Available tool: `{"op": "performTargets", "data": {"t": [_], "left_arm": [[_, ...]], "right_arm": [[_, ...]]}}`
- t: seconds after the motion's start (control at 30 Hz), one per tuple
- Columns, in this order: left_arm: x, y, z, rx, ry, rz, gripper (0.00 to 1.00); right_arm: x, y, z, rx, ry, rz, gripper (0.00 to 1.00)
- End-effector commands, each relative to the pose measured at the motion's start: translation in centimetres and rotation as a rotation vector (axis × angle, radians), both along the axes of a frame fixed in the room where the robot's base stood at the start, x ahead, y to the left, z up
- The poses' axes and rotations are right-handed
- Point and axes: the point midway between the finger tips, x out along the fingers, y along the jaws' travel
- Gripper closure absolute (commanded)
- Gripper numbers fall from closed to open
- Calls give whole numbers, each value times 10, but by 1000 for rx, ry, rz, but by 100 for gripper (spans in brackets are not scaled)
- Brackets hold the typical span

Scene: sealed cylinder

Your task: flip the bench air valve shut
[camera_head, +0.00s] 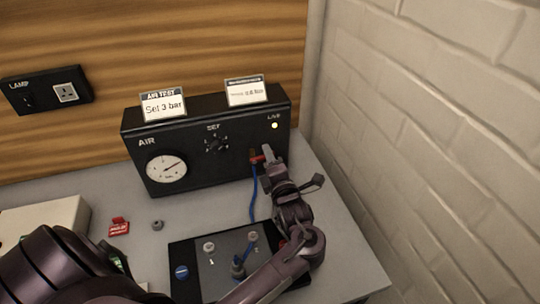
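The black air box (212,175) stands at the back of the bench, with a round gauge (166,169), a SET knob (215,144) and a lit LIVE lamp (274,125). A small red valve handle (257,159) is low on the right of its front, above a blue hose (253,195). My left gripper (266,155) is at the handle, at its right side. It partly hides the valve. I cannot tell whether its fingers touch the handle or how far apart they are. My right gripper is not in view.
A black panel (180,250) with fittings lies in front of the box, partly under my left arm. A red tag (119,227) and a small grey part (157,225) lie left. A white brick wall (430,110) bounds the bench (345,262) on the right.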

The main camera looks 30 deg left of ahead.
Motion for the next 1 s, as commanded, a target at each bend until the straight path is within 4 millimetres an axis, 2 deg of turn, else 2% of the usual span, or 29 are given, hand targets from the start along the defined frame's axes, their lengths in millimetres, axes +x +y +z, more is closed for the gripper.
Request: {"op": "performTargets", "data": {"t": [0.07,0.3,0.47,0.7,1.0], "left_arm": [[0,0,0,0,0,0,68],[0,0,0,0,0,0,100],[0,0,-1,2,5,1,100],[1,0,-9,86,103,2,100],[1,0,-9,157,183,1,100]], "right_arm": [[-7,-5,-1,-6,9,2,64],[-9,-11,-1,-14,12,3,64],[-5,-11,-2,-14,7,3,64],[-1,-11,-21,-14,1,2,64],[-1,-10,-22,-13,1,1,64]]}}
